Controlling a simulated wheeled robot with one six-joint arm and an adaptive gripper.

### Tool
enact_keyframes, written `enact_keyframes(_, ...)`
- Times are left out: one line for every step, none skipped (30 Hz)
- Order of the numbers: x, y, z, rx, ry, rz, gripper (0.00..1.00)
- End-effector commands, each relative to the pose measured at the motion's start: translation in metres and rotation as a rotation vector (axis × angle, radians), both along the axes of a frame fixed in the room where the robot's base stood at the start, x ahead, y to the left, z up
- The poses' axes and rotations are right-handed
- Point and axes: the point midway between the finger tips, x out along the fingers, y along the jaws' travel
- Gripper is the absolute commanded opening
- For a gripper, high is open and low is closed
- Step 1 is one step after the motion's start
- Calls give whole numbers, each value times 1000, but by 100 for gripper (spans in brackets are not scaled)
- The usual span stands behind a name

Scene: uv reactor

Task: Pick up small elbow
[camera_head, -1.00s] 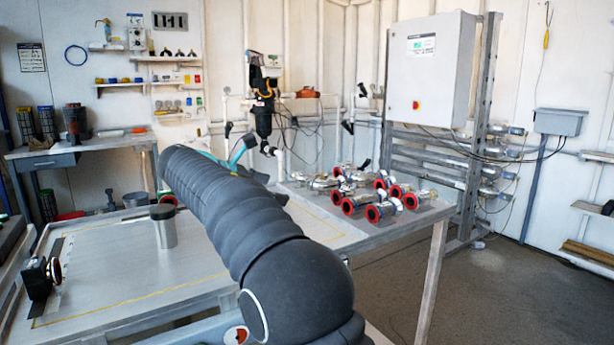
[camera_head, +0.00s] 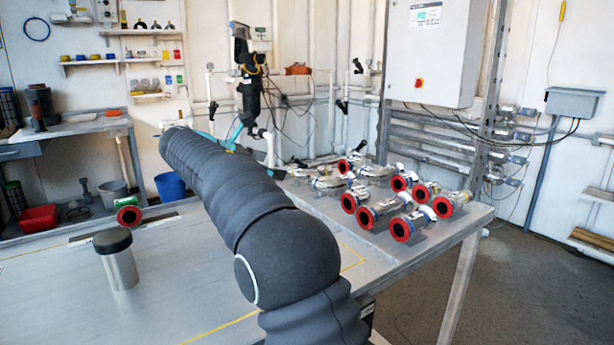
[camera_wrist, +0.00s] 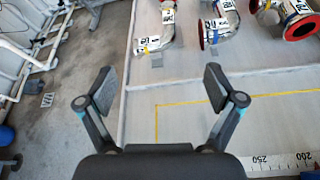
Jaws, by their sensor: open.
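Several silver pipe fittings with red rings (camera_head: 385,195) lie on the right part of the metal table, and some are curved. In the wrist view, a curved silver elbow with a white label (camera_wrist: 153,38) lies at the top, with a red-ringed curved fitting (camera_wrist: 213,22) to its right. I cannot tell which is the small elbow. My gripper (camera_wrist: 160,88) is open and empty, with its fingers apart over bare table short of the fittings. In the head view my dark arm hides most of the gripper.
A metal cylinder with a dark cap (camera_head: 117,262) stands on the left of the table (camera_head: 190,275). A red-ringed part (camera_head: 129,215) is at its far edge. A grey cabinet (camera_head: 432,50) and pipe rack stand behind the fittings. Bare table lies inside the yellow line.

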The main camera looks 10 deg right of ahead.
Motion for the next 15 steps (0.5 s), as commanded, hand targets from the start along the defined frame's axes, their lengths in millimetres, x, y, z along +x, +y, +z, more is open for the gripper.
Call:
enact_keyframes(4, -9, -5, -1, 2, -3, 92)
enact_keyframes(6, -13, -7, -1, 2, -3, 92)
enact_keyframes(9, -18, -9, 0, 2, -2, 92)
enact_keyframes(11, -22, -11, -1, 1, -2, 92)
enact_keyframes(12, -24, -12, 0, 2, -1, 92)
enact_keyframes(14, -28, -14, 0, 1, -1, 92)
enact_keyframes(16, -30, -15, 0, 1, 0, 92)
enact_keyframes(16, -31, -15, 0, 0, 1, 92)
enact_keyframes(17, -33, -16, 0, 0, 1, 92)
enact_keyframes(18, -34, -16, 0, 0, 1, 92)
enact_keyframes(18, -34, -17, 0, 0, 2, 92)
enact_keyframes(19, -35, -17, -1, 1, 3, 92)
enact_keyframes(19, -35, -18, 0, 1, 4, 92)
enact_keyframes(20, -36, -18, 0, 1, 4, 92)
enact_keyframes(21, -38, -19, 0, 1, 4, 92)
